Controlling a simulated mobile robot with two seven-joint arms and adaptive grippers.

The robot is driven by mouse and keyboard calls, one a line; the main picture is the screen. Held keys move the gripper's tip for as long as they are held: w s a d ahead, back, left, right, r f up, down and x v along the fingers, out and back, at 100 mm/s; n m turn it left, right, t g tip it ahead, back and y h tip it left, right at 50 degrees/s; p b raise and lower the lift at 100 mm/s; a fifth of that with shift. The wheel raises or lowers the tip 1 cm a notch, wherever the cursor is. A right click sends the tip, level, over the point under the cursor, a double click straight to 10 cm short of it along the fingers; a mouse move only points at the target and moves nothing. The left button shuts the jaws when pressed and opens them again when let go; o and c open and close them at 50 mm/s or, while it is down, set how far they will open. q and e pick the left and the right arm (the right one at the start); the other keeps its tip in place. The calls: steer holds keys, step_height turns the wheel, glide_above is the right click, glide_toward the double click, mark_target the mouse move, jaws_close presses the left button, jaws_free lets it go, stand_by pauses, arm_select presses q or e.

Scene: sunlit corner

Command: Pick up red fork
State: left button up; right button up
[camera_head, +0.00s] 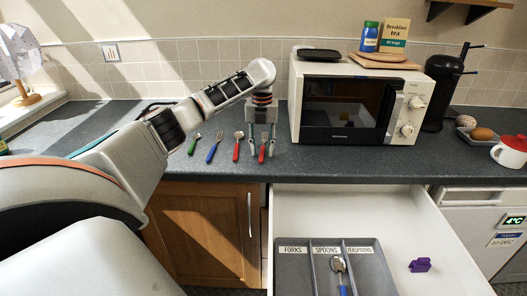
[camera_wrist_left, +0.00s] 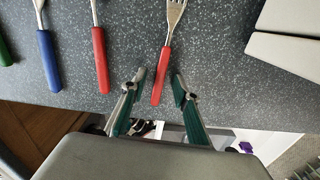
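The red fork (camera_head: 262,154) lies on the dark worktop near its front edge, handle toward me. It is the rightmost of a row of cutlery. My left gripper (camera_head: 261,151) points down over it, open, with one finger on each side of the handle. In the left wrist view the red handle (camera_wrist_left: 162,74) shows between the two spread fingertips (camera_wrist_left: 159,78), with a gap on both sides. I cannot tell exactly how high the fingertips are above the worktop. My right gripper is in neither view.
A red-handled spoon (camera_head: 237,147), a blue fork (camera_head: 213,148) and a green-handled utensil (camera_head: 194,144) lie to the left. A microwave (camera_head: 345,105) stands close on the right. Below, an open drawer (camera_head: 420,225) holds a grey cutlery tray (camera_head: 375,265) and a purple object (camera_head: 420,265).

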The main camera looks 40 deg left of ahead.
arm_select(q)
jaws_close()
steer(key=shift+r, duration=0.2)
